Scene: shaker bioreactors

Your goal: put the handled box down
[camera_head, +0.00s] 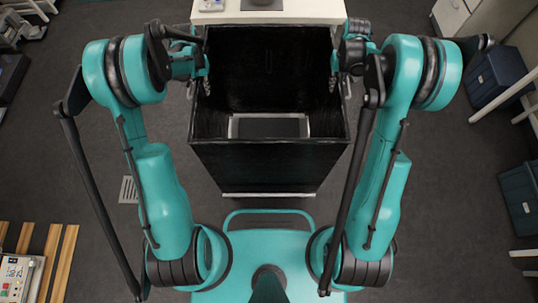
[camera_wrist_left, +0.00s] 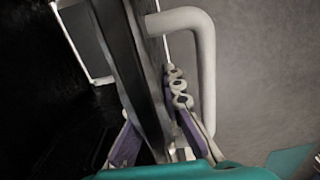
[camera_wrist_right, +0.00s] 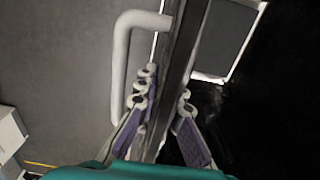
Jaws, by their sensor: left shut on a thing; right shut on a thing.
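The handled box (camera_head: 268,168) is large, black and open-topped, in front of my base in the head view. Pale handles stick out from its sides; one shows in the left wrist view (camera_wrist_left: 207,75) and one in the right wrist view (camera_wrist_right: 120,65). My left gripper (camera_head: 202,75) is shut on the box's left wall, one finger inside and one outside, beside the handle. My right gripper (camera_head: 340,75) is shut on the right wall the same way. A pale-framed dark rectangle (camera_head: 268,127) shows inside the box. The box's underside is hidden, so I cannot tell whether it touches anything.
A pale table (camera_head: 228,17) with a dark item (camera_head: 262,4) stands just beyond the box. Dark blue bins (camera_head: 496,78) stand at the right. A wooden slatted rack (camera_head: 68,262) and a device (camera_head: 18,275) are at lower left.

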